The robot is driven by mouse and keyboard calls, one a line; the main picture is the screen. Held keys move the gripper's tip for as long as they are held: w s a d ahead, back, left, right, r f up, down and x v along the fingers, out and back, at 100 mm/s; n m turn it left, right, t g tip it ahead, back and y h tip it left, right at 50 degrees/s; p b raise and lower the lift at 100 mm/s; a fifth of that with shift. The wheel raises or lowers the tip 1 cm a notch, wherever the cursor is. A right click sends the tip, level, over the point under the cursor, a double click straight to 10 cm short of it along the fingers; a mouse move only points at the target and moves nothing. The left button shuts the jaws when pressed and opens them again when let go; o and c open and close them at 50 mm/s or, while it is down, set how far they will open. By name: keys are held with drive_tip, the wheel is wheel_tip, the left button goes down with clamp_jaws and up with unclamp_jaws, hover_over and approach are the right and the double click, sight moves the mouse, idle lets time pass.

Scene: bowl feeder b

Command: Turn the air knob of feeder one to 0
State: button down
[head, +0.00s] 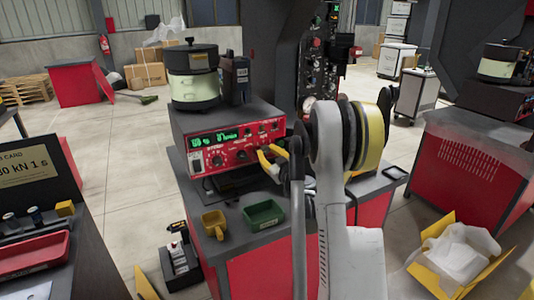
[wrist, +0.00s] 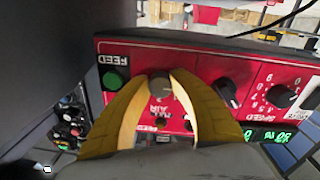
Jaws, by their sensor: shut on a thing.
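The feeder's red control panel (head: 228,145) has green-lit displays and black knobs. It also shows upside down in the wrist view (wrist: 205,62). The air knob (wrist: 159,88) is a round grey-brown knob above the printed word AIR. My gripper (wrist: 160,80) has its yellow fingers shut on this knob, one on each side. In the head view my gripper (head: 272,158) is at the right end of the panel, and the knob is hidden there. The fingers cover much of the air dial, so I cannot read its setting.
A speed knob (wrist: 277,96) and another black knob (wrist: 229,92) sit right of the air knob in the wrist view. A green button (wrist: 113,80) is on its left. A green tray (head: 264,215) and a yellow scoop (head: 214,224) lie before the feeder.

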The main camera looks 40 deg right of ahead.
drive_tip(key=c, duration=1.1)
unclamp_jaws()
drive_tip(key=v, duration=1.2)
drive_tip(key=shift+f, duration=0.1)
